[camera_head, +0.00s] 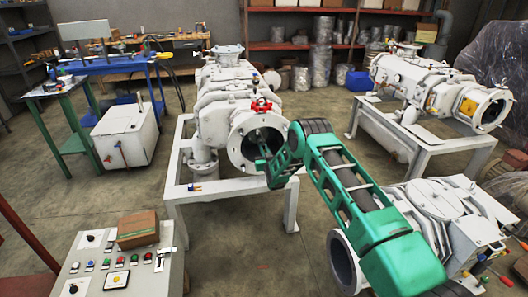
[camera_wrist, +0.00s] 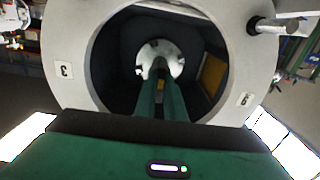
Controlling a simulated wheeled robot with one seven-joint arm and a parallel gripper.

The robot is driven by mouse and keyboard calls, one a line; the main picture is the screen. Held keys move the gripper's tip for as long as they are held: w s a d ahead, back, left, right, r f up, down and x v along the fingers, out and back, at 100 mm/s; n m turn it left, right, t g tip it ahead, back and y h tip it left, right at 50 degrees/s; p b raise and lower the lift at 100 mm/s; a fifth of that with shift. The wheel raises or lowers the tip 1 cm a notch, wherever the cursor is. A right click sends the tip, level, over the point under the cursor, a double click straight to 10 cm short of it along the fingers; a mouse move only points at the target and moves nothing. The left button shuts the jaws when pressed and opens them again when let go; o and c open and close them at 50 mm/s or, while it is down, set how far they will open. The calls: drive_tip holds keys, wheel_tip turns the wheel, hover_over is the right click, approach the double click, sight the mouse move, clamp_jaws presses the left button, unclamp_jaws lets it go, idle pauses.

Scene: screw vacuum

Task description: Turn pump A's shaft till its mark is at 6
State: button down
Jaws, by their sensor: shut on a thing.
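Pump A, which I take to be the white pump (camera_head: 225,100) on the middle stand, has its round open flange facing me. My gripper (camera_wrist: 160,72) reaches inside this opening and is shut on the shaft (camera_wrist: 160,48), a pale round end deep in the dark bore. In the wrist view the flange (camera_wrist: 75,28) carries a label 3 (camera_wrist: 65,70) at left and a label (camera_wrist: 244,99) at right that looks like 6 or 9. Small dark spots show on the shaft end; I cannot tell which is its mark. In the head view my arm hides the shaft.
A second white pump (camera_head: 425,80) stands on a frame at right, and another white machine (camera_head: 440,210) is at front right. A control panel (camera_head: 125,262) with a cardboard box (camera_head: 138,229) is at front left.

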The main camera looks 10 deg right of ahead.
drive_tip(key=shift+s+d+f, duration=0.1)
drive_tip(key=shift+s+f, duration=0.05)
drive_tip(key=shift+f, duration=0.3)
drive_tip(key=c, duration=1.8)
unclamp_jaws()
drive_tip(key=shift+c, duration=0.2)
drive_tip(key=shift+r, duration=0.2)
drive_tip(key=s, duration=1)
drive_tip(key=shift+s, duration=0.25)
